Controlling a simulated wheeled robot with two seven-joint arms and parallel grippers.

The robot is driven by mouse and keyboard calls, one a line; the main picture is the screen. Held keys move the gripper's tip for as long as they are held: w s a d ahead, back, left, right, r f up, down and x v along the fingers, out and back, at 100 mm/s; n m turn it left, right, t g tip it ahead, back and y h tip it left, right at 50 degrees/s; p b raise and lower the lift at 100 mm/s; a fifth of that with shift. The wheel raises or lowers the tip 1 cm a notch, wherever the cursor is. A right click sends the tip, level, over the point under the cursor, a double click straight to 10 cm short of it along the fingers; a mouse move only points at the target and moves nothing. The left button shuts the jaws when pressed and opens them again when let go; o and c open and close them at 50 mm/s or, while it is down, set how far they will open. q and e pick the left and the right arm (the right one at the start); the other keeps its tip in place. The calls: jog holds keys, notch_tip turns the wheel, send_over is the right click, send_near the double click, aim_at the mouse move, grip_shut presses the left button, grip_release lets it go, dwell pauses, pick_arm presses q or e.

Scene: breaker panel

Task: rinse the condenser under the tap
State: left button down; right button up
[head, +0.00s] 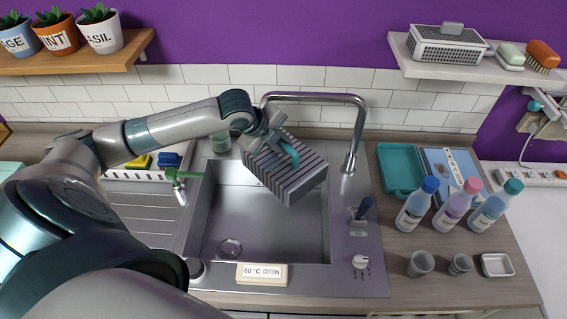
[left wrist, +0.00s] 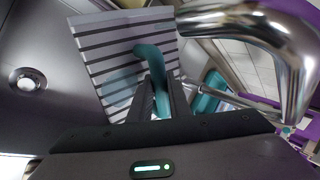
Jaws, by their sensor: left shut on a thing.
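The condenser (head: 285,172) is a grey block with dark slots and a teal handle (head: 288,150). It is held tilted above the sink basin (head: 250,225). My left gripper (head: 276,138) is shut on the handle; the left wrist view shows the fingers (left wrist: 160,95) around it and the slotted face (left wrist: 105,60). The chrome tap (head: 320,97) arches over from the right, and its spout end is close to the gripper, partly hidden by it. No running water can be made out. My right gripper is not in view.
A label block (head: 262,273) stands at the front edge. Several bottles (head: 450,205), a teal tray (head: 400,168) and cups (head: 421,263) crowd the right counter. The basin's front is clear.

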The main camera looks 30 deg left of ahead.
aim_at(306, 169)
pick_arm(q)
jog(key=shift+d+r, duration=0.1)
jog(key=shift+s+d, duration=0.15)
jog(key=shift+d, duration=1.8)
jog(key=shift+s+d, duration=0.1)
jog(key=shift+d, duration=1.85)
jog(key=d+r, duration=0.4)
jog(key=d, duration=0.1)
jog(key=shift+s, duration=0.2)
